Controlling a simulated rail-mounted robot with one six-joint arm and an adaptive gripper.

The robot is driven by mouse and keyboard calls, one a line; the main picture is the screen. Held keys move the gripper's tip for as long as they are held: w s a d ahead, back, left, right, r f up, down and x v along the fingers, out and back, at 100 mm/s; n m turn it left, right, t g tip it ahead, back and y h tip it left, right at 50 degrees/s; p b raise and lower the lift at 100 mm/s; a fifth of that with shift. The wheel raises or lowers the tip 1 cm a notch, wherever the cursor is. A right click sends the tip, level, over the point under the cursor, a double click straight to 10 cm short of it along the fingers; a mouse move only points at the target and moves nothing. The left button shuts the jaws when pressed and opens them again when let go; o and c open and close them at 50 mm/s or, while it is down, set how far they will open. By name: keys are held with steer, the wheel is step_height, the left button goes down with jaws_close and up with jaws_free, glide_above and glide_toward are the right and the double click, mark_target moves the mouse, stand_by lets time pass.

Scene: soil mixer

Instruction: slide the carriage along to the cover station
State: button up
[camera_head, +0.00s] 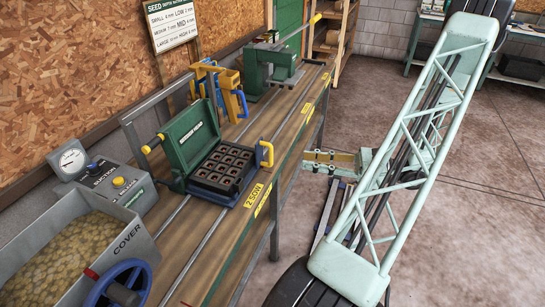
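The carriage is a blue-edged base (235,197) on the bench rails at the 2·SOW label. It bears a black tray (222,167) with several square cells that hold brown soil. A yellow handle (265,154) stands on its right side. The cover station (118,240) is the grey bin marked COVER at lower left, filled with pale grains and fitted with a blue wheel. My gripper (308,160) is beyond the bench's right edge, pointing left, to the right of the handle and apart from it. Its finger gap is too small to read.
A green hinged lid (190,131) stands raised behind the tray. A suction box (113,184) with a gauge is between it and the bin. A yellow-and-blue frame (222,88) and a green machine (270,66) stand farther back. The rails between carriage and bin look clear.

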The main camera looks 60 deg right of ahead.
mark_target(271, 162)
steer(key=shift+w, duration=0.15)
steer(key=shift+b+x, duration=1.35)
steer(key=shift+x, duration=5.4)
steer(key=shift+c, duration=0.6)
jaws_close()
